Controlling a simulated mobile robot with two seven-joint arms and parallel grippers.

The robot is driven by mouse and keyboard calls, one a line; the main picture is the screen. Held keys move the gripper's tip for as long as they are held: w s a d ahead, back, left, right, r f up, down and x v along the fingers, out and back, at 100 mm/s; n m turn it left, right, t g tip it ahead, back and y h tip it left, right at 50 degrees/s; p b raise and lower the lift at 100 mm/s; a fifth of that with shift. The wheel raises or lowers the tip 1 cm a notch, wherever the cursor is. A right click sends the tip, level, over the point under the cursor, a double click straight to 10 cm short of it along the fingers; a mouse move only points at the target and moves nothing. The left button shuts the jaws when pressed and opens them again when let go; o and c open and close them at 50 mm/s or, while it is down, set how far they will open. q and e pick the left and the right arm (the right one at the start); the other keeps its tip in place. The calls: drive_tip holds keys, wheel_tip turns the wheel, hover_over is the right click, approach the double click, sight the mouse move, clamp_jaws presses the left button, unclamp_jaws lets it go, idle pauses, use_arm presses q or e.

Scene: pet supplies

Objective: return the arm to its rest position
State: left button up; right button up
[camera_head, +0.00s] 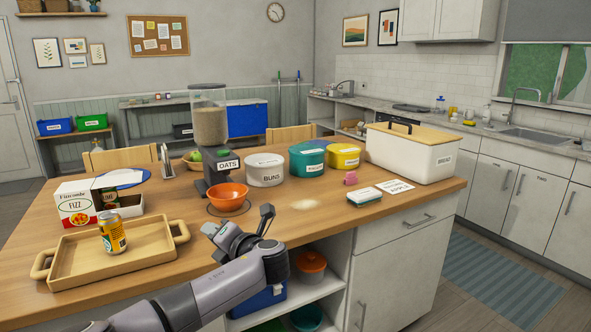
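My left arm comes in from the bottom left and reaches up to the front edge of the wooden counter (330,213). My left gripper (241,222) is at the arm's end, with its two fingers spread apart and nothing seen between them. It appears just in front of the orange bowl (229,197), apart from it in the picture. The bowl sits below the oats dispenser (210,120). My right arm and gripper are not in view.
Left of the gripper, a wooden tray (75,268) holds a yellow can (112,232). Labelled canisters, including a white one (265,170), and a large white bin (412,155) stand behind. A pale spill (303,205) lies right of the bowl. Open shelves (320,284) are below the counter.

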use_arm(q)
drive_tip(key=s+d+f+n+g+h, duration=0.1)
drive_tip(key=s+d+f+n+h, duration=0.2)
drive_tip(key=f, duration=0.6)
drive_tip(key=s+d+f+n+g+h, duration=0.1)
drive_tip(key=s+d+f+h, duration=0.3)
drive_tip(key=f, duration=0.5)
drive_tip(key=s+d+f+n+g+h, duration=0.1)
drive_tip(key=s+d+f+n+h, duration=0.4)
drive_tip(key=s+f+n, duration=0.6)
drive_tip(key=s+a+n+t, duration=0.1)
drive_tip(key=s+a+n, duration=0.6)
drive_tip(key=s+n, duration=0.3)
drive_tip(key=s+a+n+t+h, duration=0.1)
drive_tip(key=s+a+n, duration=0.6)
drive_tip(key=s+n, duration=0.3)
drive_tip(key=shift+s+a+n, duration=0.35)
drive_tip(key=shift+n, duration=0.65)
